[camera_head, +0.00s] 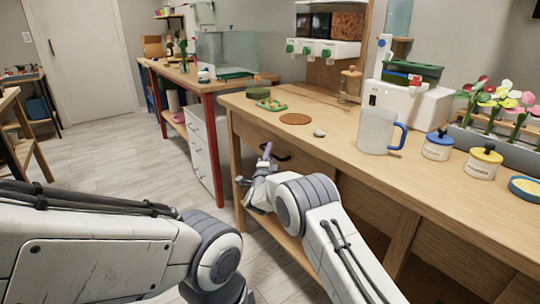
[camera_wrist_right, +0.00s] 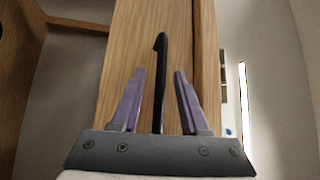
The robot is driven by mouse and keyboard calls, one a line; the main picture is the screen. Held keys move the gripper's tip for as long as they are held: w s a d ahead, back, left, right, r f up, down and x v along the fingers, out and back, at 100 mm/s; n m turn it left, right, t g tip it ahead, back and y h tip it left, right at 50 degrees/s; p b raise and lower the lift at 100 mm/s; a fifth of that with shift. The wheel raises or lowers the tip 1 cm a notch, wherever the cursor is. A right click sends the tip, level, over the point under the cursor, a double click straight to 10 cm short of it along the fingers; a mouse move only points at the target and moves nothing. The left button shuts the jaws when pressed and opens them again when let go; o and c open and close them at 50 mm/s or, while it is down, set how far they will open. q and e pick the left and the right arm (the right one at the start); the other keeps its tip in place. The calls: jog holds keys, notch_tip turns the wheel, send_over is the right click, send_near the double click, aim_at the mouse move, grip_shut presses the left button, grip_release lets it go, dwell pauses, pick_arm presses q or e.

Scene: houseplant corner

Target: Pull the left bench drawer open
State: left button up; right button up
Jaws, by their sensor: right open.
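The left bench drawer (camera_head: 251,133) is a wooden front under the benchtop; it looks shut, flush with the bench. Its black bar handle (camera_head: 282,155) is partly hidden by my right gripper (camera_head: 258,166). In the right wrist view, the drawer front (camera_wrist_right: 135,50) fills the middle and the handle (camera_wrist_right: 161,60) stands between the two purple fingers of my right gripper (camera_wrist_right: 159,72). The fingers are open, one on each side of the handle, with a gap on both sides. My left arm crosses the lower left of the head view; its gripper is out of view.
On the wooden bench (camera_head: 345,140) stand a frosted pitcher (camera_head: 377,131) with a blue handle, a blue-lidded jar (camera_head: 438,146), a yellow-lidded jar (camera_head: 484,162) and a round cork mat (camera_head: 295,119). A red-legged table (camera_head: 214,150) stands behind at left. The floor (camera_head: 105,150) at left is clear.

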grip_shut()
dwell(1.4)
